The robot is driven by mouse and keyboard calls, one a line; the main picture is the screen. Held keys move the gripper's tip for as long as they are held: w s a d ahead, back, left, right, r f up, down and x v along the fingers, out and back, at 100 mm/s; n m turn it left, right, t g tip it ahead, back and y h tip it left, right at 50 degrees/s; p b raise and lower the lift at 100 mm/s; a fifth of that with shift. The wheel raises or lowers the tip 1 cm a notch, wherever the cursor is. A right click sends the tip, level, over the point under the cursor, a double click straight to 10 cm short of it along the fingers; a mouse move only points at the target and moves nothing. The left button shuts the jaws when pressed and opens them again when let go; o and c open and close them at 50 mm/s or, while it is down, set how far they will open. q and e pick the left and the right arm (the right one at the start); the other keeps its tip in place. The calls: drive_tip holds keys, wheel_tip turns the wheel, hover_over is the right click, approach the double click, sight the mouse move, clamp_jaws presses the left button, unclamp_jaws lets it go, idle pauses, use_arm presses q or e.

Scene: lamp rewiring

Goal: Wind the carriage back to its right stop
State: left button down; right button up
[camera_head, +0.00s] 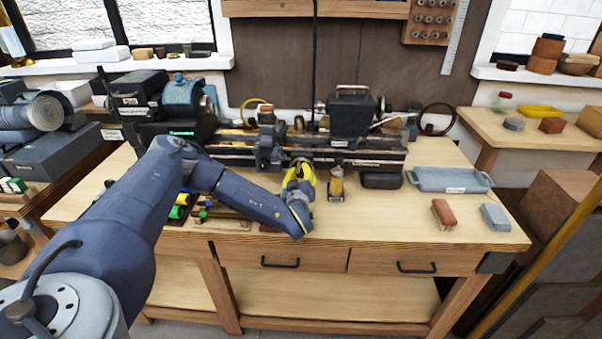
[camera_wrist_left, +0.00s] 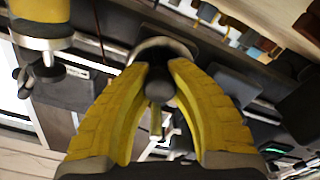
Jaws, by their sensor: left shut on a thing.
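A small lathe (camera_head: 225,155) stands at the back of the wooden bench. Its carriage (camera_head: 268,147) sits around the middle of the bed, left of the dark tailstock (camera_head: 352,115). My left gripper (camera_head: 299,168), with yellow fingers, is at the front of the lathe, just right of and below the carriage. In the left wrist view its fingers (camera_wrist_left: 161,75) are shut on a dark round knob (camera_wrist_left: 159,88), in front of a pale-rimmed handwheel (camera_wrist_left: 165,48). The fingers hide most of the handwheel in the head view. My right gripper is not in view.
A blue-grey tray (camera_head: 448,180), a brush (camera_head: 444,214) and a grey block (camera_head: 495,216) are on the right of the bench. Coloured items (camera_head: 180,205) lie behind my forearm.

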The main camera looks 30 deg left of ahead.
use_arm(q)
drive_tip(key=shift+m, duration=1.1)
drive_tip(key=c, duration=1.1)
unclamp_jaws()
drive_tip(key=shift+o, duration=0.2)
drive_tip(key=v, duration=1.2)
